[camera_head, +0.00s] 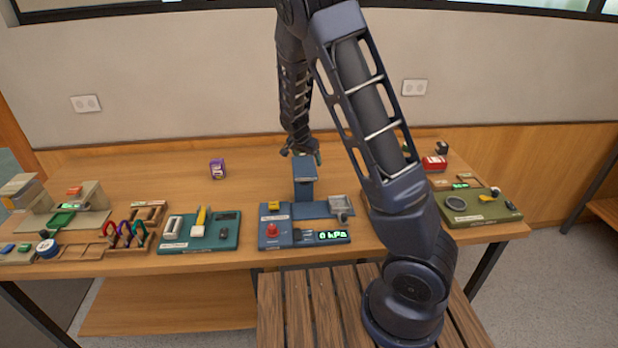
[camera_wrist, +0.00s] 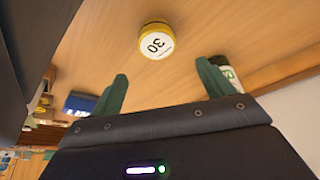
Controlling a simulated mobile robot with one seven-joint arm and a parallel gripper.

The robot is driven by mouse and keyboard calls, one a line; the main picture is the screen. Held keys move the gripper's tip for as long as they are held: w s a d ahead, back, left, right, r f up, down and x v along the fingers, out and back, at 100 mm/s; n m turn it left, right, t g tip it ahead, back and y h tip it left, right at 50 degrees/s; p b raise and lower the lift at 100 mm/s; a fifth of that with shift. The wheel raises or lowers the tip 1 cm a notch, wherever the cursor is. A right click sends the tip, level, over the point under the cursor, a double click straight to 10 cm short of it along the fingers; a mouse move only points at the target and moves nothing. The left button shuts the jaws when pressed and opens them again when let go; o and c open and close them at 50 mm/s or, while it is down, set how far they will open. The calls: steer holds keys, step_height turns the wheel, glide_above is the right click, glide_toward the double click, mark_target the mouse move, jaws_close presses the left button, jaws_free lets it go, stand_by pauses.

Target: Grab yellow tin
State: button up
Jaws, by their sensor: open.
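The yellow tin (camera_wrist: 154,41) stands on the wooden table in the wrist view, with a white top marked "30". My gripper (camera_wrist: 163,86) is open, its two green fingers spread apart with nothing between them. The tin is beyond the fingertips and apart from them, roughly centred between the fingers. In the head view my gripper (camera_head: 304,154) is low over the back of the table, behind the blue upright of a pressure device. I cannot make out the tin in the head view; the upright or my arm may hide it.
The blue pressure device (camera_head: 291,241) reads "0 kPa" at the table's front. A dark item with a white label (camera_wrist: 226,72) is close behind the right finger.

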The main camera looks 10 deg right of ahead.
steer(key=shift+f, duration=1.95)
steer(key=shift+x, duration=2)
steer(key=shift+s+a, duration=0.1)
steer(key=shift+s, duration=0.05)
steer(key=c, duration=1.1)
steer(key=shift+o, duration=0.2)
